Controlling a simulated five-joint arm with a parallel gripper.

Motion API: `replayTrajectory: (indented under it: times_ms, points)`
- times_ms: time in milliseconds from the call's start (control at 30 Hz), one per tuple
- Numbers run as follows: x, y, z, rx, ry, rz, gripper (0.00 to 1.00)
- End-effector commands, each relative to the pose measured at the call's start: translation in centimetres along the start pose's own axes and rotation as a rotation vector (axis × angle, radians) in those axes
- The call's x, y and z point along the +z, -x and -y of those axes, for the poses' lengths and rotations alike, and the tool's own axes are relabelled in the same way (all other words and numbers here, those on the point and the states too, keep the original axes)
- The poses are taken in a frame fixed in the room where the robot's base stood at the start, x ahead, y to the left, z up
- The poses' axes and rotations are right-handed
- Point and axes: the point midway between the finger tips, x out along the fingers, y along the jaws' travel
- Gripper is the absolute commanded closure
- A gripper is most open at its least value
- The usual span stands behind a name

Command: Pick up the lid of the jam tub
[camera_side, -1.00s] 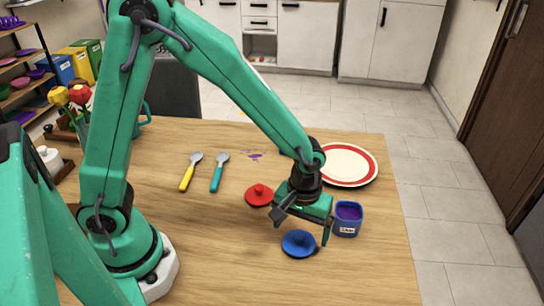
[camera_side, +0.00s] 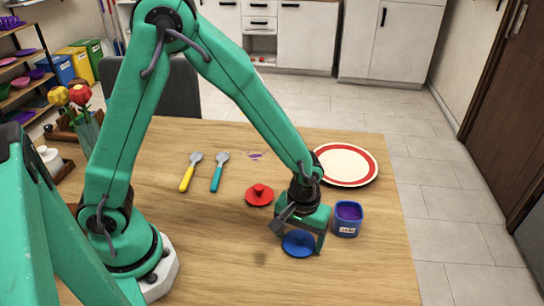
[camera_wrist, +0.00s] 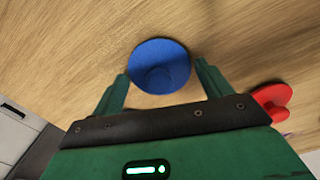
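A round blue lid (camera_side: 297,246) with a central knob lies on the table, and in the wrist view the lid (camera_wrist: 160,58) sits just ahead of and between my fingertips. My gripper (camera_side: 300,238) is open and low over it, one finger on each side. In the wrist view the gripper (camera_wrist: 163,85) holds nothing. The fingers partly cover the lid in the side view; contact cannot be told. The blue jam tub (camera_side: 347,220), uncovered with purple contents and a white label, stands upright just right of my gripper.
A red lid (camera_side: 259,195) lies left of my gripper. A cream plate with a red rim (camera_side: 345,165) is behind it. A yellow-handled spoon (camera_side: 188,174) and a teal-handled spoon (camera_side: 218,173) lie further left. The front of the table (camera_side: 220,270) is clear.

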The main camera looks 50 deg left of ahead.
Motion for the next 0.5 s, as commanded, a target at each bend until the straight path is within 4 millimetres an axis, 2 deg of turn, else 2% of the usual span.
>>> replayTrajectory:
  times_ms: [33, 133, 500]
  points:
    - [0.00, 0.01, -0.01, 0.000, 0.000, 0.000, 0.33]
    - [0.00, 0.01, -0.01, 0.000, 0.000, 0.000, 0.52]
    - [-0.01, 0.06, -0.01, 0.000, 0.000, 0.000, 0.53]
